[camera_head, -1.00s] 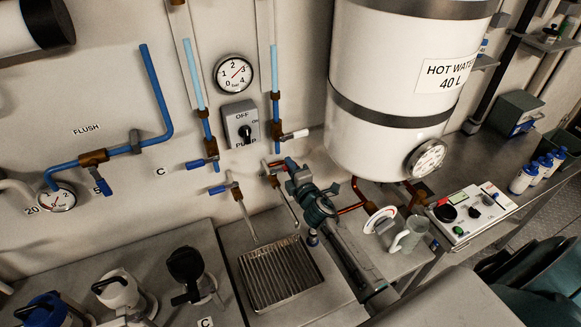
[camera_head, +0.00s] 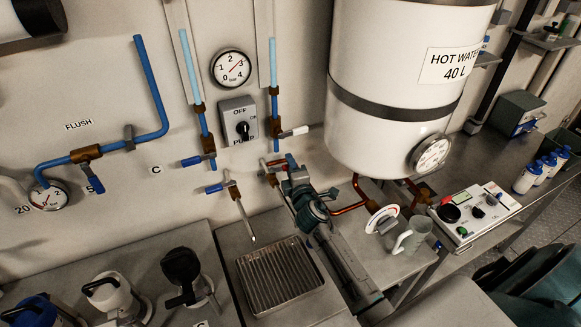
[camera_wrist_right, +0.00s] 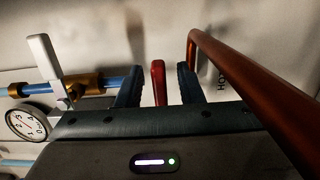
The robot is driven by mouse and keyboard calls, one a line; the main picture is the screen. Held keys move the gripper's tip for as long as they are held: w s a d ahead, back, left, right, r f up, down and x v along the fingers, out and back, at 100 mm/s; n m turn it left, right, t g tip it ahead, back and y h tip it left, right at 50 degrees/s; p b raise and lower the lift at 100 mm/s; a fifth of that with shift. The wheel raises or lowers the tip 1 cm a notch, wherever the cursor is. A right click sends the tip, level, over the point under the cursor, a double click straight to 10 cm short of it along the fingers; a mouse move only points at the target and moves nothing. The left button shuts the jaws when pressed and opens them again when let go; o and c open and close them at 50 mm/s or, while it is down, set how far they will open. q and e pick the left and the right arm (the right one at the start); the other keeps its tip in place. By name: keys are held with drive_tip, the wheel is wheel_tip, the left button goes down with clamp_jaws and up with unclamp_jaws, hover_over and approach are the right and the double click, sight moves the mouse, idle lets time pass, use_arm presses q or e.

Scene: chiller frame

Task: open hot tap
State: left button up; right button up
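The hot tap's red lever handle (camera_head: 291,160) shows at the wall above the sink, left of the hot water tank. In the right wrist view the red handle (camera_wrist_right: 158,82) stands between the two dark fingers of my right gripper (camera_wrist_right: 159,88), with a gap on each side. In the head view my right gripper (camera_head: 293,182) is right at the tap and hides most of its body and spout. It looks open around the handle. The blue-handled tap (camera_head: 232,186) is just to its left. My left gripper is not in view.
The white hot water tank (camera_head: 390,90) hangs to the right, with copper pipes (camera_head: 352,205) below it. A copper pipe (camera_wrist_right: 250,85) passes close to the gripper in the wrist view. A grated drip tray (camera_head: 278,278) lies below.

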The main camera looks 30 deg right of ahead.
drive_tip(key=s+a+b, duration=0.2)
drive_tip(key=s, duration=0.8)
drive_tip(key=shift+s, duration=0.35)
drive_tip(key=shift+c, duration=0.4)
drive_tip(key=shift+w+r, duration=0.1)
drive_tip(key=c, duration=0.4)
drive_tip(key=shift+w+d+r+m+h, duration=0.2)
drive_tip(key=shift+d+m+h, duration=0.1)
drive_tip(key=shift+m, duration=0.2)
clamp_jaws()
drive_tip(key=w+d+r+m+g+h, duration=0.1)
drive_tip(key=w+d+r+m+g, duration=0.35)
drive_tip(key=m, duration=0.65)
wheel_tip(320, 180, up, 5)
drive_tip(key=a+m+g+y+p, duration=0.2)
drive_tip(key=a+m+g+y, duration=0.15)
drive_tip(key=m+g, duration=0.25)
drive_tip(key=p+x, duration=0.1)
drive_tip(key=x, duration=0.2)
drive_tip(key=p+x, duration=0.1)
drive_tip(key=x, duration=0.2)
drive_tip(key=d+p+x, duration=0.1)
drive_tip(key=x, duration=0.2)
drive_tip(key=shift+w+r, duration=0.25)
drive_tip(key=shift+w+f+t+p, duration=0.2)
drive_tip(key=shift+f+t+p, duration=0.05)
drive_tip(key=shift+f+p, duration=0.1)
